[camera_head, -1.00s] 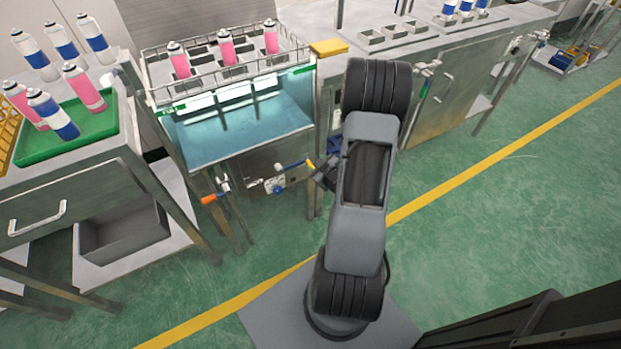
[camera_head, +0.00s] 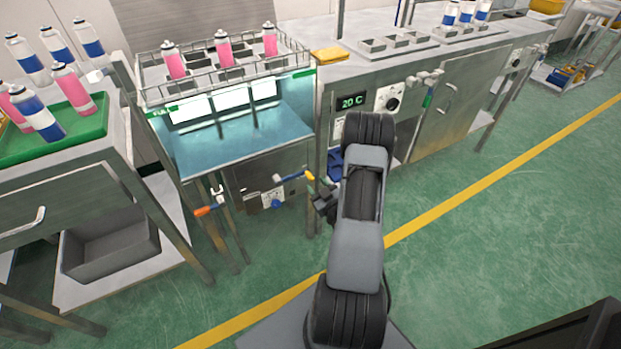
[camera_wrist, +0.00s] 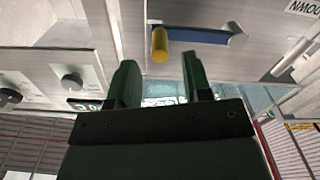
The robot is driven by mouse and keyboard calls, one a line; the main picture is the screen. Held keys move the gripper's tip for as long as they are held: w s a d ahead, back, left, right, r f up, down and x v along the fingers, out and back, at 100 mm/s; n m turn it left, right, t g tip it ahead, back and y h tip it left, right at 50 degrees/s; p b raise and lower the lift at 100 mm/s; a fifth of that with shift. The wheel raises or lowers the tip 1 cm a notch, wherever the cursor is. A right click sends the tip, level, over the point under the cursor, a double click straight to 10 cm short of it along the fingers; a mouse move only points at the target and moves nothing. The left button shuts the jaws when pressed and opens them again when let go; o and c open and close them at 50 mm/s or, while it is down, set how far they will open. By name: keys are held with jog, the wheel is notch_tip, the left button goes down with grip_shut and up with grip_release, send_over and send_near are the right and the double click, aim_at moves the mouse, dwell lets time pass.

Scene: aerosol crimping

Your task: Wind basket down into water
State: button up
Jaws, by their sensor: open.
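The wire basket (camera_head: 150,97) sits above the glass-fronted water tank (camera_head: 245,140) and holds three pink cans (camera_head: 224,48). The crank (camera_head: 293,177) is on the tank's front, with a blue arm and a yellow handle at its right end. The wrist view shows the blue crank arm (camera_wrist: 205,36) and the yellow handle (camera_wrist: 160,45) just beyond my fingertips. My gripper (camera_wrist: 157,72) is open and empty, its two fingers on either side of the line to the handle. In the head view my gripper (camera_head: 324,200) is small and dark beside the handle; no contact is visible.
A steel bench with a 20 C display (camera_head: 352,101) and a dial (camera_head: 390,97) stands right of the tank. A green tray (camera_head: 85,128) with several cans is on the left table. An orange-handled valve (camera_head: 205,210) sticks out below the tank. Green floor is open at right.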

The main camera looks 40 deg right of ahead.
aim_at(313, 181)
jog(key=shift+w+d, duration=0.2)
jog(key=shift+w, duration=1.1)
jog(key=shift+w+d, duration=0.15)
jog(key=shift+w, duration=1.1)
jog(key=shift+c, duration=0.3)
grip_shut()
